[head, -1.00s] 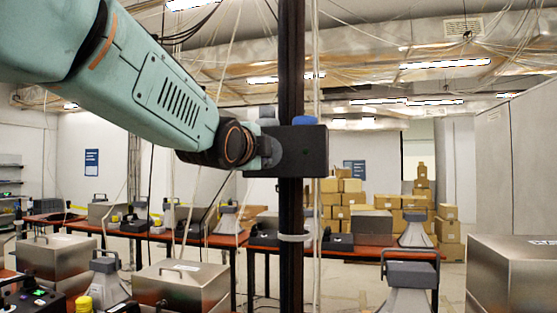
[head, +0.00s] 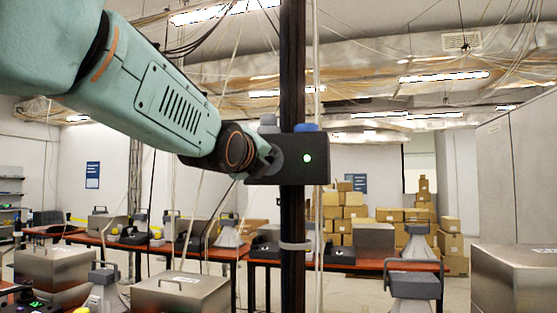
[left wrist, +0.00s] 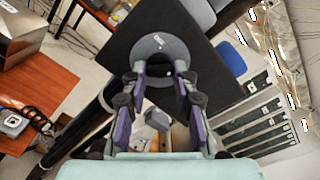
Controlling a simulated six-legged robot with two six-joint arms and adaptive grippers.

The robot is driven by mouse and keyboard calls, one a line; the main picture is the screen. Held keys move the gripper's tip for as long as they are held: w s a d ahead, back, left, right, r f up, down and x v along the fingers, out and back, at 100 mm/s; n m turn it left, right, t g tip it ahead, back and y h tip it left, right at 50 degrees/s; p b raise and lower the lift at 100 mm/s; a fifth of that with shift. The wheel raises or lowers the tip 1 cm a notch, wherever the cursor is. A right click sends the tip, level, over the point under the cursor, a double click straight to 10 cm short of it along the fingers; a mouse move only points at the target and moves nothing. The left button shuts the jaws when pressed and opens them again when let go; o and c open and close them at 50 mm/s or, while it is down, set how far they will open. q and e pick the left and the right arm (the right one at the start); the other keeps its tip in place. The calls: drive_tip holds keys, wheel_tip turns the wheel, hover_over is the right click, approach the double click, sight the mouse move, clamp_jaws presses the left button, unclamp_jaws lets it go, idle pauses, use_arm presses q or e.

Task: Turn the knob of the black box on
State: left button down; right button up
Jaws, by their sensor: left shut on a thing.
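The black box (head: 317,172) is fixed to a dark upright post. A small green light (head: 307,158) glows on its face towards me. Its grey round knob (left wrist: 147,46) is on the side facing my left gripper, and the box (left wrist: 118,62) fills the upper middle of the left wrist view. My left gripper (head: 270,160) reaches the box from the left. In the left wrist view its purple and grey fingers (left wrist: 160,80) are at the knob, one on each side, shut on it. The fingers hide part of the knob. My right gripper is not in view.
The dark post (head: 292,220) runs from top to bottom, with hanging cables beside it. Metal cases (head: 185,295) and a red-topped table (head: 345,264) with devices stand below and behind. Cardboard boxes (head: 345,212) are stacked at the back.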

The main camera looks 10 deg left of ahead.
use_arm(q)
drive_tip(key=shift+r+m, duration=0.3)
drive_tip(key=shift+r, duration=0.2)
drive_tip(key=c, duration=1.4)
unclamp_jaws()
drive_tip(key=o, duration=0.4)
drive_tip(key=shift+w+a+f, duration=0.1)
drive_tip(key=shift+a+f, duration=0.15)
drive_tip(key=shift+c, duration=0.2)
drive_tip(key=shift+d, duration=0.1)
drive_tip(key=shift+d, duration=0.15)
drive_tip(key=shift+f, duration=0.1)
